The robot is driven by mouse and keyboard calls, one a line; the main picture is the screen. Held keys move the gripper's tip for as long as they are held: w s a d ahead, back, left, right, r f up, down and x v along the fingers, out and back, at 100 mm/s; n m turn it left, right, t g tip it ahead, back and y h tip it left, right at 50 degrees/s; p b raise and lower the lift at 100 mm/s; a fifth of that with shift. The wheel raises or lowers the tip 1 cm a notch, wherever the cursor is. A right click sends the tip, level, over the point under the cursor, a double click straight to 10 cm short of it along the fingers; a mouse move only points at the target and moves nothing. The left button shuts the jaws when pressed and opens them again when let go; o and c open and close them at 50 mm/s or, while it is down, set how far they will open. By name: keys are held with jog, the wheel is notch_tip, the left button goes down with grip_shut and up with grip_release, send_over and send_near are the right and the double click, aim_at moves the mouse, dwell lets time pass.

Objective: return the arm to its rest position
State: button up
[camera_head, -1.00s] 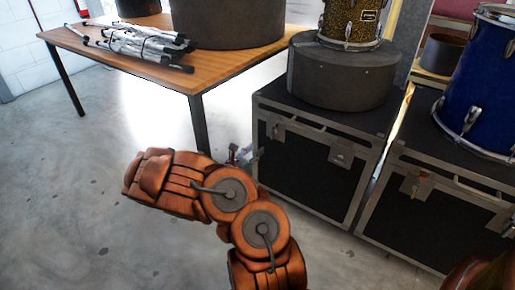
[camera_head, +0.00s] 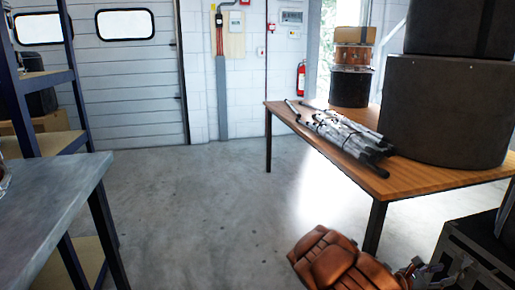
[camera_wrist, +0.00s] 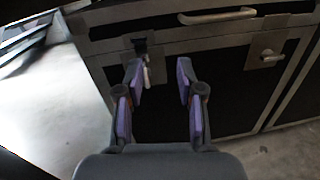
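My gripper (camera_wrist: 160,75) is open in the wrist view. Its two purple-padded fingers stand apart with nothing between them. They point toward the front of a black flight case (camera_wrist: 225,95) with metal edging; I cannot tell how close they are to it. In the head view my orange arm is folded at the bottom right, and the gripper end beyond it is mostly hidden or too small to read.
A wooden table (camera_head: 450,184) on the right carries silver stands (camera_head: 340,130) and black drum cases (camera_head: 450,105). A metal-topped bench (camera_head: 50,205) and shelving (camera_head: 45,85) stand left. The floor (camera_head: 200,210) between is clear. A fire extinguisher (camera_head: 301,78) hangs behind.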

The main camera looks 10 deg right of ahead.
jog(key=s+a+r+m+g+y+p, duration=0.2)
jog(key=s+a+r+m+p, duration=0.25)
jog(key=r, duration=0.45)
jog(key=s+a+r+m+g+y+p, duration=0.25)
jog(key=s+r+m+p, duration=0.3)
jog(key=r, duration=0.35)
jog(key=s+a+r+m+g+y+p, duration=0.2)
jog(key=s+a+r+m+p, duration=0.25)
jog(key=r, duration=0.55)
jog(key=s+a+r+t+y+p, duration=0.2)
jog(key=s+a+r+y+p, duration=0.1)
jog(key=a, duration=0.8)
jog(key=s+a+r+m+t+y+p, duration=0.1)
jog(key=a+r+y+p, duration=0.4)
jog(key=a, duration=0.6)
jog(key=s+a+r+t+y+p, duration=0.3)
jog(key=s+a+r+y+p, duration=0.1)
jog(key=a+r+p, duration=0.3)
jog(key=a+p, duration=0.2)
jog(key=a, duration=0.2)
jog(key=shift+s+m+p, duration=0.35)
jog(key=shift+d+f, duration=0.1)
